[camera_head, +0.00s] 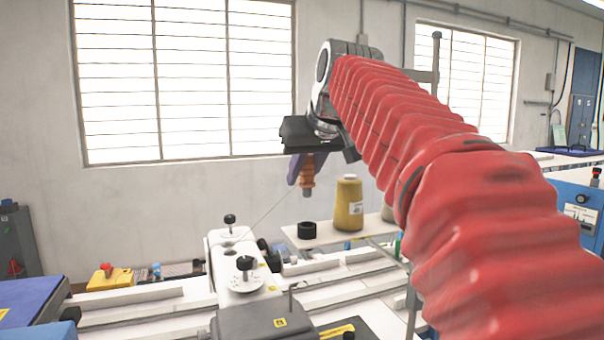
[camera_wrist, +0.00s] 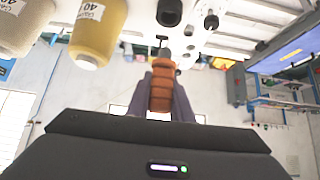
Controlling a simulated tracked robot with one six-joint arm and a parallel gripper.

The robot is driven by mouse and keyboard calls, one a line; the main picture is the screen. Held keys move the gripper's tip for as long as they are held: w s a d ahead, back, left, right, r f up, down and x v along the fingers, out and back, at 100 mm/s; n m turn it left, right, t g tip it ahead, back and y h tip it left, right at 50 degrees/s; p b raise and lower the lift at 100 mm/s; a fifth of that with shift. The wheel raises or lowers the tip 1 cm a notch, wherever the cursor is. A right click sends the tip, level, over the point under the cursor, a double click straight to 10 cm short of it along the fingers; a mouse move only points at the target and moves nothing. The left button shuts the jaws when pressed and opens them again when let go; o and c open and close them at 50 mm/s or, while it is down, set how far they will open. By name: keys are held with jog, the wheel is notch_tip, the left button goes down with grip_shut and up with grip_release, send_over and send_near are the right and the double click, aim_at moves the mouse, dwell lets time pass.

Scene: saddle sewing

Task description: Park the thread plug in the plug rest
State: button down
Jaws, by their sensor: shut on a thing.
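My gripper (camera_head: 303,168) hangs in the air above the white machine and is shut on the thread plug (camera_head: 307,180). The plug is orange-brown and ribbed with a grey tip, and points down. In the wrist view the plug (camera_wrist: 161,88) sits between my two purple fingers. A thin thread slants from near the plug down left to the white machine head (camera_head: 232,262). A short black round piece (camera_head: 307,230) stands on a white shelf below the plug, apart from it. I cannot tell whether this is the plug rest.
A yellow thread cone (camera_head: 349,205) stands on the shelf (camera_head: 326,237) right of the black piece, with a paler cone partly hidden behind my arm. Black knobs (camera_head: 245,264) rise from the machine. A dark box (camera_head: 265,322) is in front. Air left of my gripper is clear.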

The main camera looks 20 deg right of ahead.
jog(key=shift+f, duration=0.1)
jog(key=shift+f, duration=2.3)
jog(key=shift+f, duration=1.6)
dwell(0.3)
jog(key=c, duration=1.5)
grip_release()
jog(key=shift+r, duration=0.15)
jog(key=v, duration=1.3)
jog(key=shift+s+r, duration=0.1)
jog(key=shift+s, duration=0.2)
